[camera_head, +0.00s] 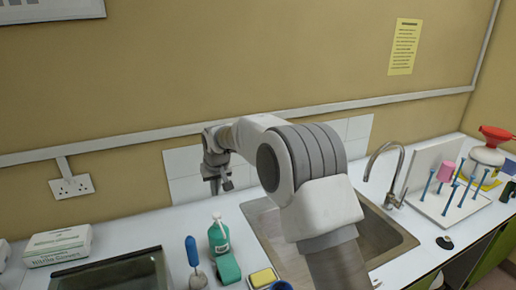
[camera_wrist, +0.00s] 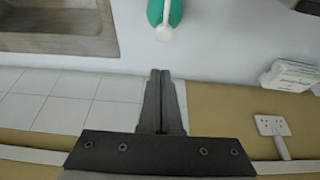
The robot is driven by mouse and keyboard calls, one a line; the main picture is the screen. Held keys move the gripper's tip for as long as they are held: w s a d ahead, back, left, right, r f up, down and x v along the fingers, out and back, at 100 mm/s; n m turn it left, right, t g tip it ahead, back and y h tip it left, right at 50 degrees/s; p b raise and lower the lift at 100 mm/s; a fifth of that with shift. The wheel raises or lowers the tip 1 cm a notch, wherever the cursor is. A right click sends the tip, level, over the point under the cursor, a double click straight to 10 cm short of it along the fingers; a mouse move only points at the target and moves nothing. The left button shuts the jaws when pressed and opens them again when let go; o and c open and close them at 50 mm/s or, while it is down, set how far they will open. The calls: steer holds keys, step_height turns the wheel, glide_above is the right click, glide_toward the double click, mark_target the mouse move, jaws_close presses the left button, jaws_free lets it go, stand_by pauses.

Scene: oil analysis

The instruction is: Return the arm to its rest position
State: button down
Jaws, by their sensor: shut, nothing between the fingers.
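My arm (camera_head: 310,165) rises from the lower middle of the head view and bends left across the sink. My gripper (camera_head: 221,188) hangs in front of the white wall tiles, above the back of the counter and left of the sink. In the wrist view my gripper (camera_wrist: 160,75) has its two dark fingers together, with nothing between them. The fingers point toward the counter edge by the wall, apart from the green bottle (camera_wrist: 166,14).
A green pump bottle (camera_head: 219,237), a blue-handled brush (camera_head: 192,255) and a sponge (camera_head: 263,278) stand left of the sink (camera_head: 398,240). A glove box (camera_head: 58,246) and dark tray (camera_head: 115,272) lie further left. A tap (camera_head: 388,170) and peg rack (camera_head: 440,200) are at right.

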steer(key=s+d+r+m+t+h+b, duration=0.1)
steer(key=s+d+r, duration=0.7)
steer(key=d, duration=0.2)
steer(key=s+d+r+m, duration=0.1)
steer(key=s+d+r, duration=0.7)
steer(key=d, duration=0.2)
steer(key=s+d+f+m, duration=0.1)
steer(key=s+d, duration=0.2)
steer(key=s, duration=0.4)
steer(key=s+d+f+m, duration=0.1)
steer(key=s+d+f, duration=0.1)
steer(key=s, duration=0.6)
steer(key=s+d+f+m+h+b, duration=0.1)
steer(key=s+d, duration=0.4)
steer(key=s, duration=0.2)
steer(key=shift+s+f, duration=0.15)
steer(key=shift+s, duration=0.2)
